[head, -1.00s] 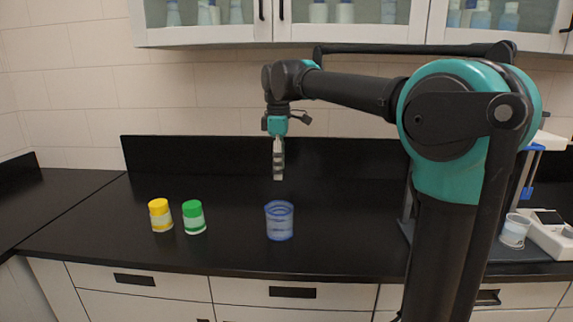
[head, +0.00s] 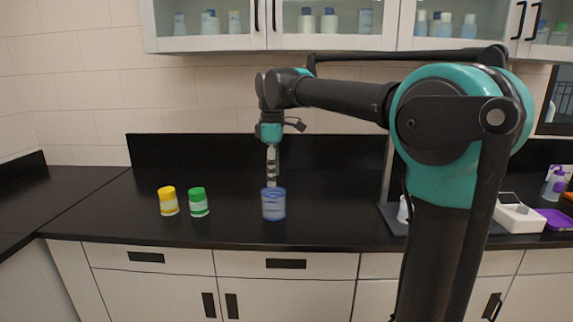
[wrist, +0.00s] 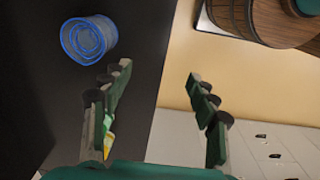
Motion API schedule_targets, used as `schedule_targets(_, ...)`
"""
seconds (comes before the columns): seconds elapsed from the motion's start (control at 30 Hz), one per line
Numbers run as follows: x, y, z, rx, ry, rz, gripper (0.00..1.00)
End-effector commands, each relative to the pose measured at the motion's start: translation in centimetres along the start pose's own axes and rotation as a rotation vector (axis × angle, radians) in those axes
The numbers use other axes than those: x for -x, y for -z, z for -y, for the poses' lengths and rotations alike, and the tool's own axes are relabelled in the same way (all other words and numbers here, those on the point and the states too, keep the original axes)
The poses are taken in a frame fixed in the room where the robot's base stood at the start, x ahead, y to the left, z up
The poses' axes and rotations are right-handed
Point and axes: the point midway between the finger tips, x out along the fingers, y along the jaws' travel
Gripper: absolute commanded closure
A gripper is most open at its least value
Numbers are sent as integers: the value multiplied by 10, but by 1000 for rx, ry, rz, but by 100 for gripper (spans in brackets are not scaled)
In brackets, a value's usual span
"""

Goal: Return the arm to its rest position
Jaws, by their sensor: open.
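My arm reaches out to the left in the head view, bent down at the wrist. My gripper (head: 272,168) hangs down, its tips overlapping the top of the blue-rimmed container (head: 274,204) in the picture. In the wrist view my gripper (wrist: 160,85) is open with nothing between its fingers. The blue-rimmed container (wrist: 89,40) shows there beyond the left finger, apart from it.
A yellow-lidded jar (head: 168,201) and a green-lidded jar (head: 199,202) stand left on the black counter (head: 110,215). A white device (head: 518,217) and a purple tray (head: 553,219) lie at the right. Cabinets (head: 330,42) hang above. Counter between is clear.

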Motion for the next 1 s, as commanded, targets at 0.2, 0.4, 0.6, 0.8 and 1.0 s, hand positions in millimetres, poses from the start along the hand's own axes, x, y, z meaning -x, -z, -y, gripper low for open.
schedule_targets(0.2, -25, -22, 0, -115, -24, -14, 41)
schedule_targets(0.4, -59, -52, 4, -275, -55, -36, 41)
schedule_targets(0.6, -111, -98, 20, -515, -101, -73, 41)
schedule_targets(0.8, -196, -169, 69, -910, -174, -145, 41)
schedule_targets(1.0, -271, -223, 136, -1286, -240, -234, 41)
